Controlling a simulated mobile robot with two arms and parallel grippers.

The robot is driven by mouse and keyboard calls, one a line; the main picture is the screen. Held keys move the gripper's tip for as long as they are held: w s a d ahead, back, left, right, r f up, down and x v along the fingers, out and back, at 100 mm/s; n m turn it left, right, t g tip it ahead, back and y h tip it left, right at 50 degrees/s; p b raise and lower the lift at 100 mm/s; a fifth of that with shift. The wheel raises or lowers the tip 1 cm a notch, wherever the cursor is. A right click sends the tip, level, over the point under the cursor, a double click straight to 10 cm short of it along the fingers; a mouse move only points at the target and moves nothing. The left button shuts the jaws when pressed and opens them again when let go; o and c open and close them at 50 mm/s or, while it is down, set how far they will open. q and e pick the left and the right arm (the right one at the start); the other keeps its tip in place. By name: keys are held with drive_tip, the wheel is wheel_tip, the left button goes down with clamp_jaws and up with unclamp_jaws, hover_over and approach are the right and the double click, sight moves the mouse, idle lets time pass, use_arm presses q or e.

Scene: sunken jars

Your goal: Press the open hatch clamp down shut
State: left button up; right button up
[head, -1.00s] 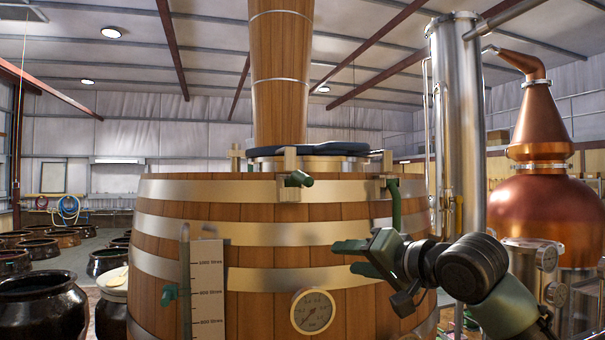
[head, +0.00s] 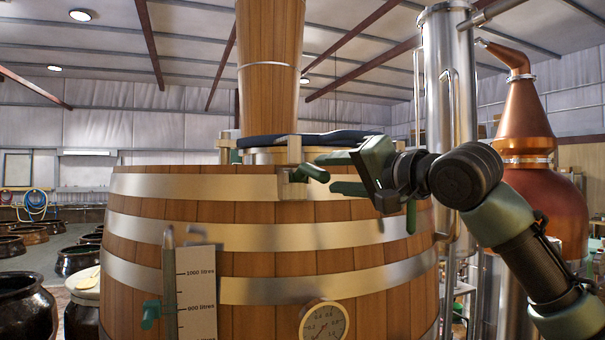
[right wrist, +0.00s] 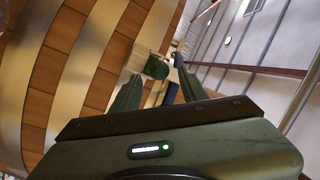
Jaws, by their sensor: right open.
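My right gripper (head: 334,173) is open and empty in the head view, raised at the front of the wooden vat, its fingers pointing left. A hatch clamp (head: 295,186) with a brass-coloured bracket sits on the vat's top front edge. Its green handle (head: 312,173) sticks outward just left of my fingertips; contact cannot be told. In the right wrist view the handle (right wrist: 157,67) shows beyond and between my open fingers (right wrist: 160,82). Another clamp's green handle (head: 411,216) hangs down at the right, its upper part hidden behind my gripper. My left gripper is not in view.
The vat (head: 260,240) fills the middle, with a dark-padded hatch lid (head: 300,141) and wooden column (head: 268,80) on top. A gauge (head: 325,321) and level scale (head: 197,290) are on its front. A copper still (head: 540,185) stands right.

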sight(313, 173)
drive_tip(key=w+p, duration=0.1)
drive_tip(key=w+a+r+p, duration=0.1)
drive_tip(key=shift+w+a+p, duration=0.2)
drive_tip(key=shift+a+p, duration=0.1)
drive_tip(key=x, duration=0.1)
drive_tip(key=p+x, duration=0.1)
drive_tip(key=x, duration=0.1)
drive_tip(key=shift+w+a+f, duration=0.1)
drive_tip(key=shift+w+f, duration=0.05)
drive_tip(key=shift+f, duration=0.15)
drive_tip(key=shift+w+a+f+p, duration=0.1)
drive_tip(key=shift+w+p, duration=0.1)
drive_tip(key=shift+p, duration=0.1)
drive_tip(key=shift+s, duration=0.15)
drive_tip(key=shift+c, duration=0.3)
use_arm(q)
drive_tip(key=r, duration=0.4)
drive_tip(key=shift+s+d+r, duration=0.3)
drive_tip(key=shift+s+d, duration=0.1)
use_arm(e)
clamp_jaws()
